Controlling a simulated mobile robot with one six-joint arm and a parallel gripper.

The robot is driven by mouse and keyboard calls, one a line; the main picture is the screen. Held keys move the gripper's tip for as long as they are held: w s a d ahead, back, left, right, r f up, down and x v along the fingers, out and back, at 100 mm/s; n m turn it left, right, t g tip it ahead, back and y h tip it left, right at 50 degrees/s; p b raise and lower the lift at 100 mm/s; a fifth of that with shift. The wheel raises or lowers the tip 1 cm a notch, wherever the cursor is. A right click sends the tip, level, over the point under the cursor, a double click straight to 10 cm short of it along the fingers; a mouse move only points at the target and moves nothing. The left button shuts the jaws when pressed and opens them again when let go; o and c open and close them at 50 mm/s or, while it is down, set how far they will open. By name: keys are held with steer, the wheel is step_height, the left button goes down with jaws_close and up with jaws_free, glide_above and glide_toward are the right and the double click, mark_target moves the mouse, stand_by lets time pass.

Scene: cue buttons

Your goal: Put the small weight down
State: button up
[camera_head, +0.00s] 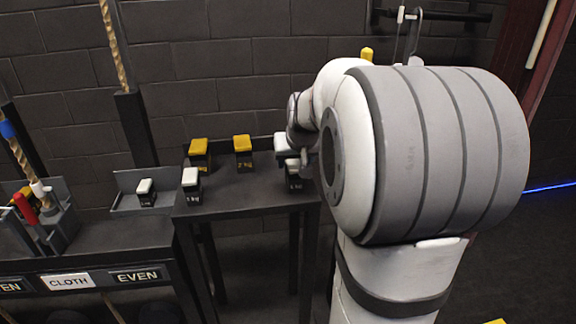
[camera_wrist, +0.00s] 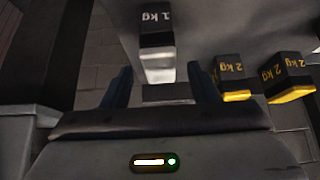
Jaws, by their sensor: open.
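A small black weight marked 1 kg with a white top (camera_wrist: 157,45) stands just past my gripper's fingertips (camera_wrist: 160,82) in the wrist view, where the picture is upside down. My gripper is open, with one finger to each side of the weight's line and no visible contact. In the head view this weight (camera_head: 294,183) is at the right end of the dark table (camera_head: 245,190), partly hidden by my arm. Another white-topped 1 kg weight (camera_head: 191,187) stands at the table's left front corner.
Two yellow-topped 2 kg weights (camera_head: 199,150) (camera_head: 243,148) stand towards the back of the table. A white-topped block (camera_head: 145,192) sits in a grey tray (camera_head: 126,204) to the left. The table's middle front is clear. A block wall is behind.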

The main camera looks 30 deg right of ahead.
steer(key=d+p+v, duration=0.1)
steer(key=v, duration=0.5)
steer(key=s+a+f+n+g+y, duration=0.1)
steer(key=s+a+f+g, duration=0.1)
steer(key=s+a+f, duration=0.4)
steer(key=s+a+f+n+g, duration=0.2)
steer(key=s+a+f, duration=0.4)
steer(key=s+a, duration=0.5)
steer(key=s+g, duration=0.1)
steer(key=s, duration=0.2)
steer(key=shift+y, duration=0.4)
steer(key=shift+s, duration=0.2)
steer(key=shift+c, duration=0.4)
